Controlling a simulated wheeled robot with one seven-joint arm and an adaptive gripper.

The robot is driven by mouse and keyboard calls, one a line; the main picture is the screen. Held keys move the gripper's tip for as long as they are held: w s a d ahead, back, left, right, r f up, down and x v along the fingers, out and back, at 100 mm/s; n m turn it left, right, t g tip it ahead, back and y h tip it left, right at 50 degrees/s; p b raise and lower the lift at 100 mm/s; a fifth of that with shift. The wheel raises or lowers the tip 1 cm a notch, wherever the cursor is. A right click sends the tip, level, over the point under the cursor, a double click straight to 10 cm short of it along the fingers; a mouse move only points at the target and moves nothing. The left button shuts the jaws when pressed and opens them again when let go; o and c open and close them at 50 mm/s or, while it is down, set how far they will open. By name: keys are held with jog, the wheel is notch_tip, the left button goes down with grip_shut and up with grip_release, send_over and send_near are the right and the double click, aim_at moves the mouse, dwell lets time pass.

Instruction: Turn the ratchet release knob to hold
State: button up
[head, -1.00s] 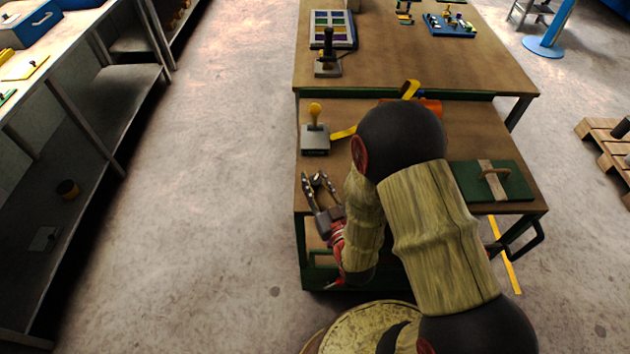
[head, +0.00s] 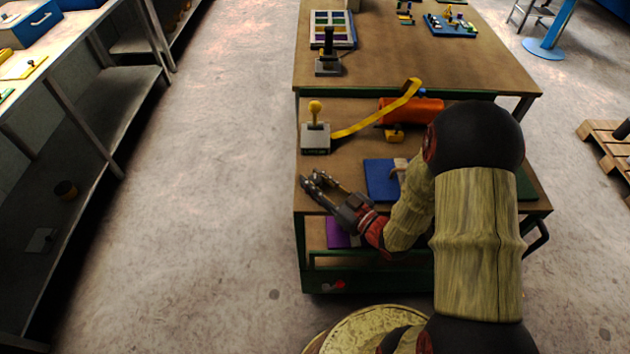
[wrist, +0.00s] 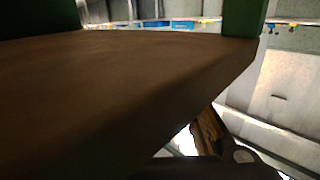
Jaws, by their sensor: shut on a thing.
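A grey box (head: 315,138) with an upright yellow ball-topped knob (head: 315,107) stands at the left of the near cart top. A small red part (head: 333,286) sits low on the cart's green front. I cannot tell which is the ratchet release knob, nor read any hold mark. My gripper (head: 311,177) is at the cart's left edge, nearer me than the grey box and apart from it. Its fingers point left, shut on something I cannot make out. In the wrist view a dark part of my gripper (wrist: 240,157) shows beside a brown board edge; no knob shows there.
A yellow strap (head: 375,119) runs from near the grey box past an orange roll (head: 420,110). A blue board (head: 380,183) lies right of my gripper, and a purple piece (head: 338,235) lies lower down. A table (head: 420,65) stands behind. Open floor (head: 220,180) lies left.

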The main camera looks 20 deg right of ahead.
jog(key=o, duration=1.2)
jog(key=shift+c, duration=0.2)
jog(key=v, duration=1.2)
